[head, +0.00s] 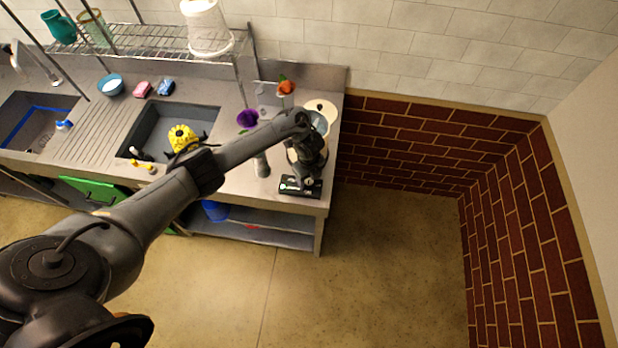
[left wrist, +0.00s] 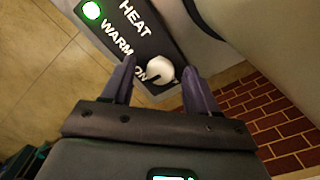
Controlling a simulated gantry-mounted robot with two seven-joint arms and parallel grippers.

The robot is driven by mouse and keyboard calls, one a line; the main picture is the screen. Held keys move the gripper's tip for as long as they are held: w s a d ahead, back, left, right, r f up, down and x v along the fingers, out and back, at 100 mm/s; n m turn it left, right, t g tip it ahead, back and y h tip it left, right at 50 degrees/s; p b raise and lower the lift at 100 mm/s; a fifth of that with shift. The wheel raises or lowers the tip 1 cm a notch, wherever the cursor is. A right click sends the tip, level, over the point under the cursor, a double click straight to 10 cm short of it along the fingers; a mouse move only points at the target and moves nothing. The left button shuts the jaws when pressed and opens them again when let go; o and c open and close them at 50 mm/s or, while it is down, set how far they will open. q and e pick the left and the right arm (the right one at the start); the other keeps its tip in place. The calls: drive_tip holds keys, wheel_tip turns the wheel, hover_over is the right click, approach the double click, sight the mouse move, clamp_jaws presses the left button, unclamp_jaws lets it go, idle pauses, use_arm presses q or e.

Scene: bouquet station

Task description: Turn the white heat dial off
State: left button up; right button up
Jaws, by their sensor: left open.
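The white heat dial (left wrist: 160,69) is a round knob on a black panel (left wrist: 152,42) lettered HEAT, WARM and ON. A green light (left wrist: 92,10) glows at the panel's far end. My left gripper (left wrist: 158,65) is open, with one finger on each side of the dial; I cannot tell whether either finger touches it. In the head view, my left arm reaches to the panel (head: 289,187) at the counter's front right corner, and the gripper (head: 307,179) largely hides the dial there. My right gripper is not in view.
A purple item (head: 247,118) and an orange flower (head: 286,85) stand behind my arm. Open floor (head: 390,270) lies right of the counter, before a brick wall.

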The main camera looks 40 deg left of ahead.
use_arm(q)
drive_tip(key=c, duration=1)
drive_tip(key=shift+r+n+p, duration=0.2)
drive_tip(key=shift+n+p, duration=1.6)
drive_tip(key=shift+c, duration=0.2)
drive_tip(key=n+p, duration=0.3)
drive_tip(key=n, duration=0.1)
drive_tip(key=shift+d+n, duration=0.1)
drive_tip(key=shift+n, duration=0.2)
drive_tip(key=n+p, duration=0.3)
drive_tip(key=n, duration=0.2)
drive_tip(key=shift+f+n+p, duration=0.15)
drive_tip(key=shift+n+p, duration=0.85)
drive_tip(key=shift+n, duration=1.4)
drive_tip(key=o, duration=1)
